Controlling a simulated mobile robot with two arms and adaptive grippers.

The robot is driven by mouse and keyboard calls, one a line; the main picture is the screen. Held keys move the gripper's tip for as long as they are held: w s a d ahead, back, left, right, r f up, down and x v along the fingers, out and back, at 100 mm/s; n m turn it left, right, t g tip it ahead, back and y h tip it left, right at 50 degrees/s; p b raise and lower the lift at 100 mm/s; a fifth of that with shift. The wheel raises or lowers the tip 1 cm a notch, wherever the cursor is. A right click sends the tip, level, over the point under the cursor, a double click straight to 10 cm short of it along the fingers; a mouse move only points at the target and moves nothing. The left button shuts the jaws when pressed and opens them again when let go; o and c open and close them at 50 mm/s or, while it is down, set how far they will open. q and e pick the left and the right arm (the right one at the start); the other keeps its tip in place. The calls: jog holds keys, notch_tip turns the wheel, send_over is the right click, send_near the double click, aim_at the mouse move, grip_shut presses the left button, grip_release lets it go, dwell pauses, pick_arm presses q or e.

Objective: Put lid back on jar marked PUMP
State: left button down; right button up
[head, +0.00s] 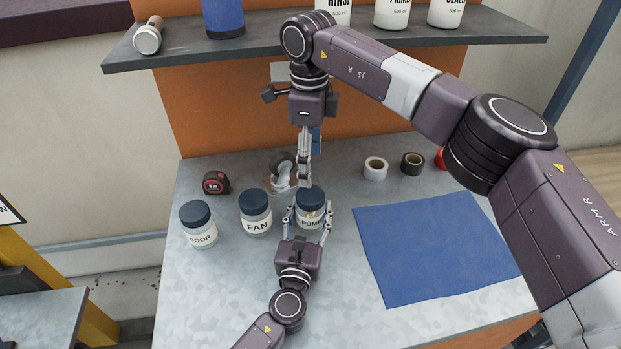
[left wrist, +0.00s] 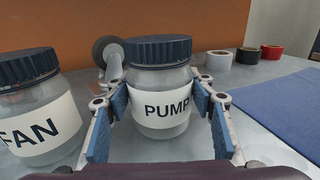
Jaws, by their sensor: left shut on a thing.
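The clear jar marked PUMP (head: 312,221) stands upright on the metal bench, and it also shows in the left wrist view (left wrist: 163,105). A dark blue ribbed lid (left wrist: 158,48) sits level on its mouth; I cannot tell how tightly. The lid also shows in the head view (head: 311,196). My left gripper (head: 309,222) is shut on the PUMP jar, one finger at each side of the glass. My right gripper (head: 304,182) points down just above the lid. Its fingers are seen edge-on, so their opening is unclear, and it is outside the left wrist view.
Lidded jars marked FAN (head: 256,220) and DOOR (head: 199,232) stand to the left. A tape measure (head: 215,182) and a caster wheel (head: 283,170) lie behind. Tape rolls (head: 375,168) and a blue mat (head: 435,250) are to the right. A shelf (head: 200,52) overhangs the back.

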jog(key=shift+r, duration=1.55)
pick_arm(q)
jog(key=c, duration=0.8)
grip_release()
jog(key=s, duration=0.4)
jog(key=s+a, duration=0.1)
jog(key=s, duration=0.3)
jog(key=s+a, duration=0.1)
jog(key=s, duration=0.3)
jog(key=shift+w, duration=0.1)
